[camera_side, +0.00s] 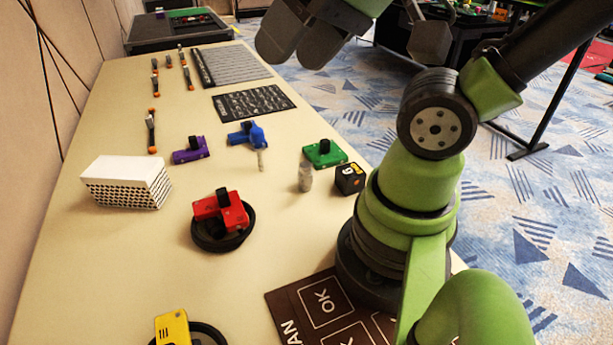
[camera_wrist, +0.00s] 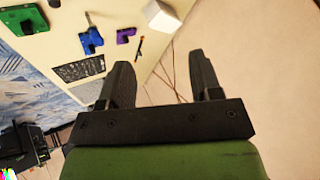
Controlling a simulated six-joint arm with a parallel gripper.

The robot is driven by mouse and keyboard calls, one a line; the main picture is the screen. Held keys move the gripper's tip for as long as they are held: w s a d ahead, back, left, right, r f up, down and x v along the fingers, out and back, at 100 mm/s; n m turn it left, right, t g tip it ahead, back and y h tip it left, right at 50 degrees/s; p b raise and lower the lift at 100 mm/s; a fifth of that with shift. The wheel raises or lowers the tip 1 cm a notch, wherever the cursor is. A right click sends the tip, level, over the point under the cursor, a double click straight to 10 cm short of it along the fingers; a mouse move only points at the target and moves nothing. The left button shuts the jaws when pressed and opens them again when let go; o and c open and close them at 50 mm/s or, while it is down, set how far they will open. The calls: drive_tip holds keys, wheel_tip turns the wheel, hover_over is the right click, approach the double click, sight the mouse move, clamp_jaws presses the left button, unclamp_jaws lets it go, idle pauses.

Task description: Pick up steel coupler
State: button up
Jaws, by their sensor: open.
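My gripper (camera_side: 293,50) is at the top of the side view, raised well above the table and apart from the coupler. In the wrist view its two dark fingers (camera_wrist: 160,75) are spread with nothing between them.
Close to the coupler are a green block (camera_side: 324,153), a black cube (camera_side: 350,179) and a blue tool (camera_side: 248,134). A purple block (camera_side: 190,150), a white box (camera_side: 127,182) and a red device (camera_side: 221,212) stand further left. The front left of the table (camera_side: 95,265) is bare.

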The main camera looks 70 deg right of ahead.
drive_tip(key=shift+o, duration=0.4)
drive_tip(key=n+g+h, duration=0.2)
drive_tip(key=n+g, duration=0.5)
drive_tip(key=n, duration=1.2)
hover_over(305, 177)
drive_tip(key=d, duration=0.1)
drive_tip(key=f, duration=2)
drive_tip(key=shift+w, duration=0.25)
drive_tip(key=shift+n, duration=0.7)
wheel_tip(305, 177, down, 5)
drive_tip(key=shift+s+d+r, duration=0.1)
drive_tip(key=shift+s+r, duration=0.05)
drive_tip(key=shift+d+f, duration=0.1)
drive_tip(key=shift+f, duration=2.95)
drive_tip(key=shift+c, duration=0.3)
